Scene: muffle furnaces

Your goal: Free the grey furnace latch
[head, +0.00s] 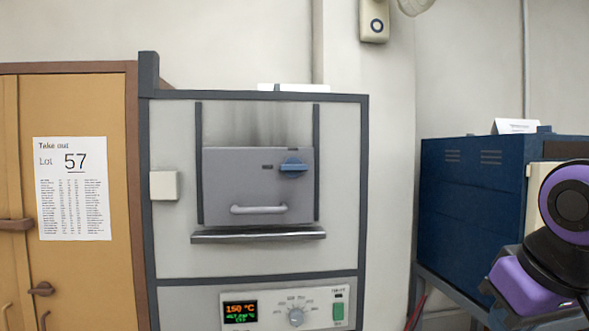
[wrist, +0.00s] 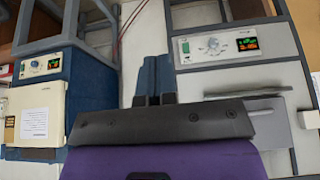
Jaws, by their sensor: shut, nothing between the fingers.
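The grey furnace (head: 170,235) stands in the middle of the head view. Its grey door (head: 225,175) is down between two dark rails, with a light bar handle (head: 258,209) low on it. The blue latch (head: 293,166) sits at the door's upper right, its lever roughly level. In the wrist view, the furnace's door (wrist: 275,128) shows at the right, turned upside down, and I cannot make out the latch. My gripper (wrist: 152,62) shows in the wrist view with its two blue-grey fingers together and empty, apart from the furnace. The head view does not show the fingertips.
A blue furnace (head: 465,195) stands on a stand at the right, with its pale door also in the wrist view (wrist: 38,112). A tan cabinet (head: 100,275) with a Lot 57 sheet (head: 73,188) is at the left. The grey furnace's panel (head: 265,309) reads 150 °C. A sill (head: 258,235) juts below its door.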

